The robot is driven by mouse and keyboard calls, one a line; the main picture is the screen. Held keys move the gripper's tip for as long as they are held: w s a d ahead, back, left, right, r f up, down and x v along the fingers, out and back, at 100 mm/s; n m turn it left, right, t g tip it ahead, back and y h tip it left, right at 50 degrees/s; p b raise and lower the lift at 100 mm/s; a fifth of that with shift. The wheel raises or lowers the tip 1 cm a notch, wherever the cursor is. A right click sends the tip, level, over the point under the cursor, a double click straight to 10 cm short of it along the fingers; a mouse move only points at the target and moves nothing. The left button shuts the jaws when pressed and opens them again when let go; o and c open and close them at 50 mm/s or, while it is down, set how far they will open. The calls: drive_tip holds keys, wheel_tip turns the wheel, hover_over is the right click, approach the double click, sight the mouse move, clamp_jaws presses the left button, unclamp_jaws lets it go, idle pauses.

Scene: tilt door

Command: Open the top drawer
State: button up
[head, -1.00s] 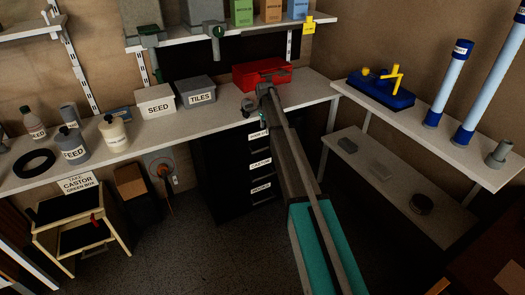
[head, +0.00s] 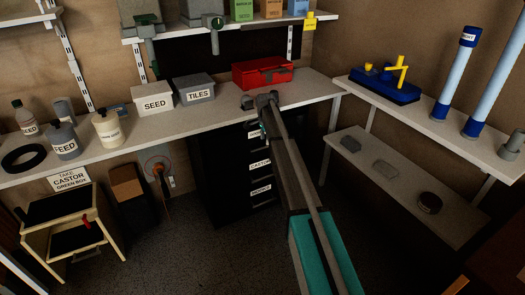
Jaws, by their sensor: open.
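A black drawer cabinet (head: 225,175) stands under the workbench, with a column of drawers bearing white labels. The top drawer's label (head: 254,135) is partly hidden behind my arm. The middle label (head: 260,163) reads CASTOR, and a lower label (head: 261,189) is too small to read surely. The drawers look shut. My arm reaches up from the bottom of the head view.
The bench (head: 215,110) holds a red box (head: 263,73), SEED (head: 155,100) and TILES (head: 196,90) boxes, and bottles. A low shelf (head: 350,160) and blue tubes (head: 457,75) stand to the right. A wooden stand (head: 70,225) is at left. The floor (head: 190,245) before the cabinet is clear.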

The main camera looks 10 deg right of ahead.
sight(265, 145)
drive_tip(key=shift+f+b, duration=1.7)
drive_tip(key=shift+f, duration=0.3)
clamp_jaws()
